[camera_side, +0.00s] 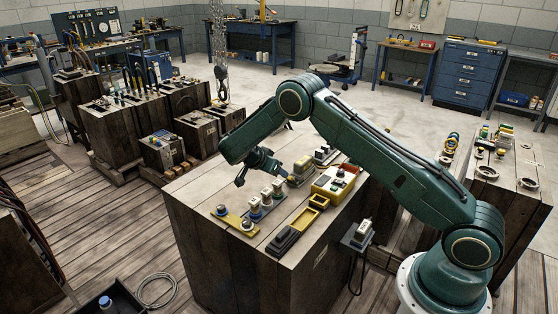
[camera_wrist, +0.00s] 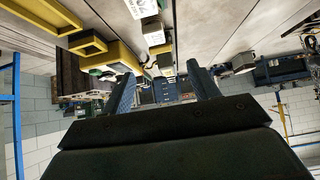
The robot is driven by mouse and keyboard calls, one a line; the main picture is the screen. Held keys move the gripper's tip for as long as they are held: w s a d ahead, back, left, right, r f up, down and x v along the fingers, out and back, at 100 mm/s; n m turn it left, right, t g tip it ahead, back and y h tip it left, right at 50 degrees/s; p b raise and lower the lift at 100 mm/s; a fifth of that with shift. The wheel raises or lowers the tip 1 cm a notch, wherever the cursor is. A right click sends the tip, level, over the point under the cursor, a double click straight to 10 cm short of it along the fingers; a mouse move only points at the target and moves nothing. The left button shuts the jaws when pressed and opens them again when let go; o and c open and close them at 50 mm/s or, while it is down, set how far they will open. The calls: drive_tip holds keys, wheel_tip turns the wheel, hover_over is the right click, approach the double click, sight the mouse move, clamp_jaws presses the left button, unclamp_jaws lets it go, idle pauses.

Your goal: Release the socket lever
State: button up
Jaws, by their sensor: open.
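A dark tray-like piece (camera_side: 284,241) and an open yellow frame (camera_side: 304,219) lie near the block's front right. A grey device (camera_side: 358,235) hangs at its right side. A chain hook (camera_side: 221,72) hangs behind. Wooden crates stand to the left. The block's left front top is bare.

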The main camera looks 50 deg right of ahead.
drive_tip(key=shift+v, duration=2.55)
drive_tip(key=shift+r, duration=0.1)
drive_tip(key=s+a+r+n+t+y, duration=0.2)
drive_tip(key=s+a+r+n+y, duration=0.15)
drive_tip(key=s+r, duration=0.55)
drive_tip(key=s+a+r+n+t+y, duration=0.1)
drive_tip(key=s+a+r+n+y, duration=0.3)
drive_tip(key=r, duration=0.8)
drive_tip(key=s+a+n+t, duration=0.1)
drive_tip(key=s+a+n, duration=0.1)
drive_tip(key=s, duration=0.6)
drive_tip(key=s+a+r+n+y, duration=0.1)
drive_tip(key=s+a+n, duration=0.1)
drive_tip(key=s+n, duration=0.3)
drive_tip(key=s+a+r+n+t, duration=0.1)
drive_tip(key=s+a+n, duration=0.2)
drive_tip(key=s, duration=0.7)
drive_tip(key=shift+s+t, duration=0.3)
drive_tip(key=shift+s, duration=0.05)
